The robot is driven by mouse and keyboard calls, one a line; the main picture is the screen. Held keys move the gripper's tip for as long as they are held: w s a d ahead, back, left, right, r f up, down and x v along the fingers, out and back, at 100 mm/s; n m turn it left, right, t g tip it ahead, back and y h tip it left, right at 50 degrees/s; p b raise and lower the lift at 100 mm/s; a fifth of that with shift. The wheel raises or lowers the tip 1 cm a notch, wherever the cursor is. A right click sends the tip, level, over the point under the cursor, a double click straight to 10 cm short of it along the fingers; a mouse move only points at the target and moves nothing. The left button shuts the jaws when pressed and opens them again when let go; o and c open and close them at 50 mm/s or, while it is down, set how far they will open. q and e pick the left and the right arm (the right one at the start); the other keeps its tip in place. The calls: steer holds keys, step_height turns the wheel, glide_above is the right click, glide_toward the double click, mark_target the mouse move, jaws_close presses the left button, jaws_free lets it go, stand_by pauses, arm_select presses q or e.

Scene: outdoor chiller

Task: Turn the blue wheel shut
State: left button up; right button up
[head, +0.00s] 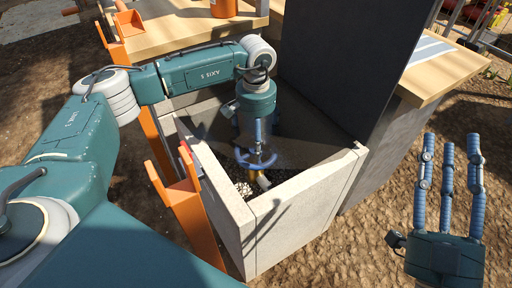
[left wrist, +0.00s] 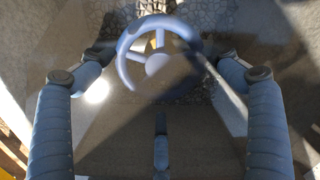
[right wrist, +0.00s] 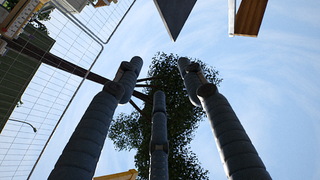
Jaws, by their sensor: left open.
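The blue wheel (left wrist: 157,62) has a round rim, spokes and a hub, and faces me in the left wrist view. In the head view the wheel (head: 257,163) sits low inside a pale stone-walled box, above a small brass-coloured fitting (head: 263,181). My left gripper (left wrist: 160,84) is open, with two fingers on either side of the wheel and a third below it. I cannot tell whether any finger touches the rim. My right gripper (head: 449,150) is raised at the right, empty, with its fingers apart and pointing up; it also shows in the right wrist view (right wrist: 160,72).
The stone box wall (head: 300,205) surrounds the wheel at the front. A tall dark panel (head: 345,70) rises behind it. Orange posts (head: 192,215) stand at the left. A wooden table (head: 185,28) is behind and a wooden bench (head: 440,72) is at the right.

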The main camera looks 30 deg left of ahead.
arm_select(q)
step_height(320, 180, up, 3)
steer(key=shift+f+p, duration=0.1)
steer(key=shift+p, duration=0.8)
arm_select(e)
step_height(320, 180, down, 11)
steer(key=w+g+h, duration=0.2)
steer(key=g, duration=0.3)
steer(key=shift+w+d, duration=0.3)
steer(key=shift+d, duration=0.05)
